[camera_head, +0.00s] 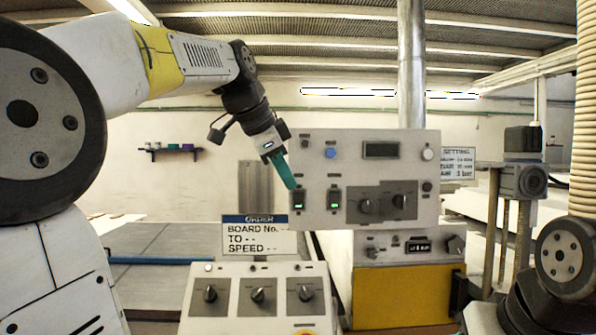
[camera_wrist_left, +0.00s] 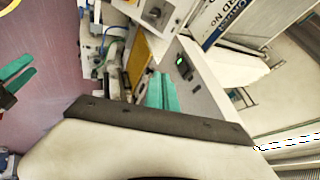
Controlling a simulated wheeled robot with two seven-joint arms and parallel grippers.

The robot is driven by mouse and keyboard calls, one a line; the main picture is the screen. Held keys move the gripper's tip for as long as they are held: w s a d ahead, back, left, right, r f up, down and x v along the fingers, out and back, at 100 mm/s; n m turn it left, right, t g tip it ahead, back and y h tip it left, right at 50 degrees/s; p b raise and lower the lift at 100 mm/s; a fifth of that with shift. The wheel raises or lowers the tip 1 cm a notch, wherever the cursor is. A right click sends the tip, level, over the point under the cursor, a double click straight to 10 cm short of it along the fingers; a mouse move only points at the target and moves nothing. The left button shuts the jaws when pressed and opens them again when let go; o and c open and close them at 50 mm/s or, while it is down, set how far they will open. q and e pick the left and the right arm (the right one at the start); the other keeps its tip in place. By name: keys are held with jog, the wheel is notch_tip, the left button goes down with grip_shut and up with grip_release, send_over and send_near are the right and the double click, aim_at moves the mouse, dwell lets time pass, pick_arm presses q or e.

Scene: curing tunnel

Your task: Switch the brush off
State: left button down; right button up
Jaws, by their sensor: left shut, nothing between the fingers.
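A grey control panel (camera_head: 384,151) stands ahead in the head view.
The panel also carries a blue button (camera_head: 330,152), a display (camera_head: 381,150) and two dark knobs. A lower console (camera_head: 230,324) with several knobs stands in front, below a board sign (camera_head: 259,238). A metal pipe (camera_head: 411,70) rises behind the panel.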

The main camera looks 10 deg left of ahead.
aim_at(296, 190)
pick_arm(q)
jog(key=w+f, duration=0.1)
jog(key=w, duration=0.1)
jog(key=w+f, duration=0.3)
jog(key=w, duration=0.1)
jog(key=shift+w+d+f, duration=0.15)
jog(key=shift+w+d, duration=0.15)
jog(key=shift+w+a, duration=0.15)
jog(key=shift+w, duration=0.2)
